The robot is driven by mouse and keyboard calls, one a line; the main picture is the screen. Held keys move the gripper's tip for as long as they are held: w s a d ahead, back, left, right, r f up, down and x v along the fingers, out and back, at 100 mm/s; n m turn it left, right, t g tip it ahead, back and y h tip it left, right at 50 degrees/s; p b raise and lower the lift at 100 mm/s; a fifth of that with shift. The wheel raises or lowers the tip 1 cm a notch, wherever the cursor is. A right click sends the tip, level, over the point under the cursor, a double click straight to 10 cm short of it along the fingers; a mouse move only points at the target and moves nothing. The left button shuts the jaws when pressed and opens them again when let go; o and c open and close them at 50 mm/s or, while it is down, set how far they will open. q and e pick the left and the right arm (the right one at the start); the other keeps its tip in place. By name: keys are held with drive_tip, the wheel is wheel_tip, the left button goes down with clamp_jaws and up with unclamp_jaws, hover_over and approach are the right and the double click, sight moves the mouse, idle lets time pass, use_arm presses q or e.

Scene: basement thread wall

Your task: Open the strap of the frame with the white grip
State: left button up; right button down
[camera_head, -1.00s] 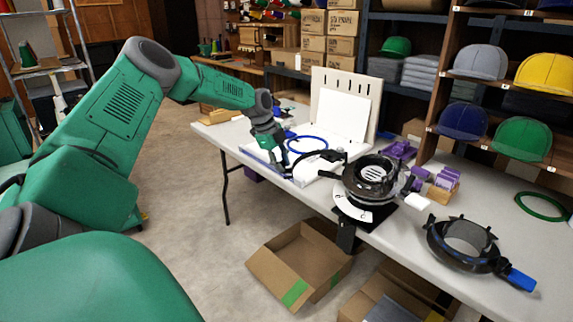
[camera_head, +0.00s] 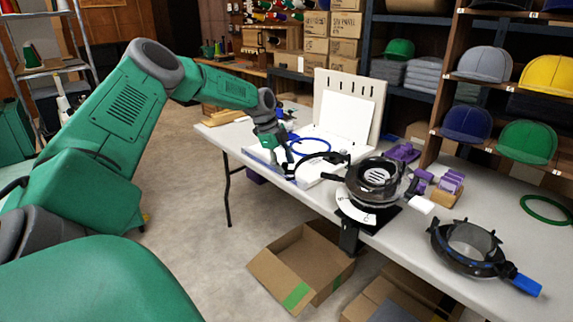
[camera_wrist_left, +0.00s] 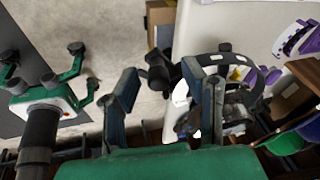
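The frame with the white grip is a black round cap frame (camera_head: 374,182) on a stand at the table's front edge. Its white grip (camera_head: 421,205) points right. My left gripper (camera_head: 284,160) is left of the frame, pointing down by the strap's outer end. In the wrist view its fingers (camera_wrist_left: 165,92) are wide apart. A black knobbed piece (camera_wrist_left: 157,70) shows between them; I cannot tell whether they touch it.
A second black frame with a blue grip (camera_head: 525,285) lies at the table's right. A white board (camera_head: 347,108) stands behind. Purple parts (camera_head: 449,182), a green ring (camera_head: 546,209) and shelves of caps are to the right. An open cardboard box (camera_head: 297,262) is on the floor.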

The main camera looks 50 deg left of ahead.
use_arm(q)
drive_tip(key=v, duration=1.1)
drive_tip(key=shift+r, duration=0.25)
drive_tip(key=w+d+f+n, duration=0.1)
drive_tip(key=w+d+f, duration=0.1)
drive_tip(key=d+f, duration=0.5)
drive_tip(key=w+d+f+n, duration=0.2)
drive_tip(key=w+d+f, duration=0.15)
drive_tip(key=d, duration=0.75)
drive_tip(key=s+d+f+n+g, duration=0.1)
drive_tip(key=s+d+f+n, duration=0.1)
drive_tip(key=s+d+f, duration=0.35)
drive_tip(key=s+d+f+n, duration=0.1)
drive_tip(key=s+d+f, duration=0.1)
drive_tip(key=d+f, duration=0.5)
drive_tip(key=s+d+f+n+g, duration=0.15)
drive_tip(key=s+d+f, duration=0.25)
drive_tip(key=s, duration=0.4)
drive_tip(key=s+d+f+n, duration=0.3)
drive_tip(key=s+d+f, duration=0.15)
drive_tip(key=s, duration=0.25)
drive_tip(key=s+n+y, duration=0.2)
drive_tip(key=s+n, duration=0.2)
drive_tip(key=s, duration=1)
drive_tip(key=shift+s+d, duration=0.25)
drive_tip(key=shift+d, duration=0.25)
